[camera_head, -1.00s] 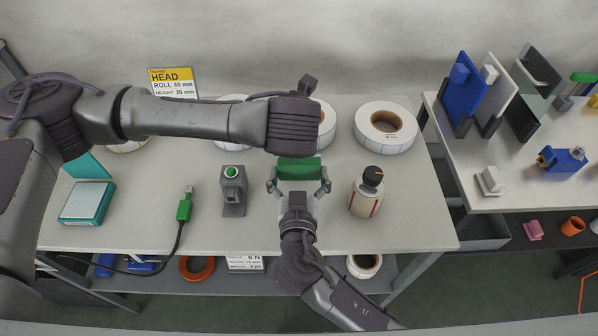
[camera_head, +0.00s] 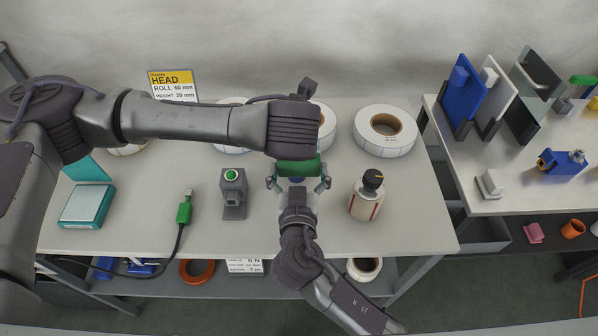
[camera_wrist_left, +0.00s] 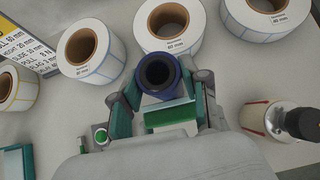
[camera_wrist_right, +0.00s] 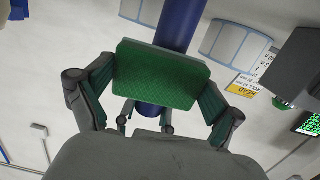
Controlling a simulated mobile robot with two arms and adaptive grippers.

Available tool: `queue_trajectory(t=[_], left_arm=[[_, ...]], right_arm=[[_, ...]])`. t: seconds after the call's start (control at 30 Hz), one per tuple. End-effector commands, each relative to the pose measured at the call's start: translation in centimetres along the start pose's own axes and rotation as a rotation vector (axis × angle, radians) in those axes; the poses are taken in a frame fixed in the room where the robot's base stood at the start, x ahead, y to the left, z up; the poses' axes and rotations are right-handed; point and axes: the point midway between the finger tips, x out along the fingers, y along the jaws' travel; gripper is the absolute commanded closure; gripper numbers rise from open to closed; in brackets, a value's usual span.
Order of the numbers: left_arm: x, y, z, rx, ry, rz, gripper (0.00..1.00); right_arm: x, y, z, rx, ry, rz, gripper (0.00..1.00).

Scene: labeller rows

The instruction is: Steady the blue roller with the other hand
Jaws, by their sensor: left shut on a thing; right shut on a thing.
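The blue roller (camera_wrist_left: 157,75) shows its dark hollow end in the left wrist view. In the right wrist view its shaft (camera_wrist_right: 180,25) runs behind a green block (camera_wrist_right: 160,75), which seems joined to it. My right gripper (camera_wrist_right: 158,95) has its fingers at the two side edges of that block. My left gripper (camera_wrist_left: 165,95) is shut around the roller from above. In the head view the left wrist hides most of the roller; the green block (camera_head: 298,167) shows between the right fingers (camera_head: 298,182).
White label rolls (camera_head: 385,130) stand along the back. A bottle with a black cap (camera_head: 366,195) is close on the right; a grey device with a green button (camera_head: 233,190) and a green plug (camera_head: 184,212) are on the left. The front right of the table is clear.

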Motion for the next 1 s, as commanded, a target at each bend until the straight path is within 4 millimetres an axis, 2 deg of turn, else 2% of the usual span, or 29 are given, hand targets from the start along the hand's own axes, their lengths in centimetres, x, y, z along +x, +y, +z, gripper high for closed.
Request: queue_trajectory(t=[0.23,0.5,1.0], left_arm=[[0.0,-0.1,0.0,0.001,0.001,-0.001,0.89],[0.0,-0.1,-0.1,0.001,0.002,-0.001,0.89],[-0.1,-0.1,-0.1,0.002,0.003,-0.002,0.89]], right_arm=[[-0.2,0.1,-2.3,0.004,0.002,0.001,0.35],[-0.2,0.2,-2.9,0.001,0.001,0.002,0.35],[0.1,0.1,0.9,-0.001,-0.002,0.003,0.35]])
